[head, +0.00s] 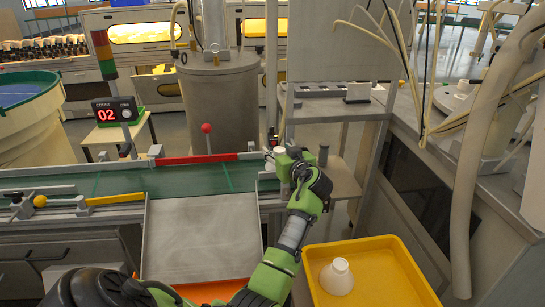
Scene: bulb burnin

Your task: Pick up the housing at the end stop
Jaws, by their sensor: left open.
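My left gripper (279,155) is at the right end of the green belt (180,180), by the end stop, with its arm reaching up from below. It is open. A small pale patch shows between its fingers, but I cannot tell whether it is the housing or part of the end stop. The gripper hides most of that spot. A white, bulb-shaped housing (337,277) lies in the yellow tray (402,270) at the lower right, apart from the gripper. My right gripper is not in view.
A red guide rail (196,159) runs along the belt's far side, and a lever with a red knob (207,128) rises behind it. A grey plate (200,240) slopes in front of the belt. A counter (118,110) reads 02. A grey stand (340,180) is just right of the gripper.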

